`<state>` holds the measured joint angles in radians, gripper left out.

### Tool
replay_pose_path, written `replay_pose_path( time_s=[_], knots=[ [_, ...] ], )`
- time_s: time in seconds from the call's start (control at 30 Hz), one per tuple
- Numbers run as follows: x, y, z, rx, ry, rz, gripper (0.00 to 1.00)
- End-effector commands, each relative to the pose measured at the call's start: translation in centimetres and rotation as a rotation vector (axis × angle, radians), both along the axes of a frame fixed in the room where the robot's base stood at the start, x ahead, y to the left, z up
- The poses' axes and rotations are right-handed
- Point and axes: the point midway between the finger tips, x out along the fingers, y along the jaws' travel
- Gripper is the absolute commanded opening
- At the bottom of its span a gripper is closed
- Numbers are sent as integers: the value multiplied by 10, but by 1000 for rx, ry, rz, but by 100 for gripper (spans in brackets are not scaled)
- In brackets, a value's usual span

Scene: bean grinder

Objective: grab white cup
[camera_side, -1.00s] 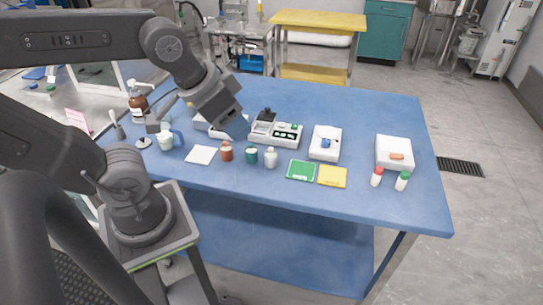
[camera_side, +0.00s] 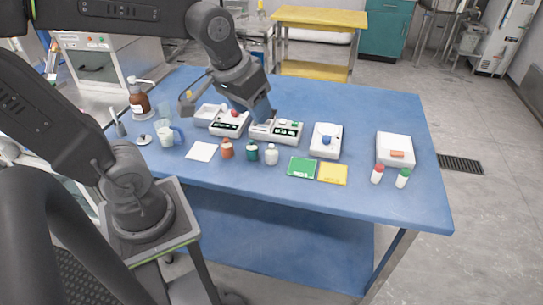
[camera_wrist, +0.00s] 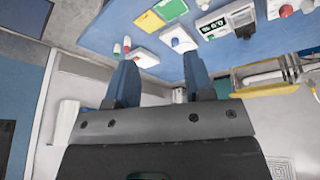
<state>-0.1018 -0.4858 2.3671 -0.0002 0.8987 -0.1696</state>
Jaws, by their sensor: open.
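My gripper (camera_side: 262,116) has blue fingers and is over the middle devices, well to the right of this vessel. In the wrist view the two fingers of my gripper (camera_wrist: 160,62) are spread apart with nothing held between them. The vessel cannot be made out in the wrist view.
Two white devices with black panels (camera_side: 288,132) stand below and beside my gripper. Several small bottles (camera_side: 271,155), a green board (camera_side: 301,168) and a yellow pad (camera_side: 332,174) lie in front. The table's back right is clear.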

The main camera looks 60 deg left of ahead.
Motion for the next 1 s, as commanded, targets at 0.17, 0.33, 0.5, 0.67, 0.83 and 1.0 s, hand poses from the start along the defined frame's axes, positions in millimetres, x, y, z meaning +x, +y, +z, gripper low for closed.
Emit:
replay_pose_path(
  time_s=[0.17,0.33,0.5,0.67,0.83,1.0],
  knots=[
    [51,39,-29,-72,135,279,48],
    [87,79,-67,-127,239,522,48],
    [105,107,-98,-160,306,685,48],
    [110,117,-113,-170,329,746,48],
    [110,117,-139,-171,336,749,48],
    [109,117,-172,-172,335,748,48]
  ],
)
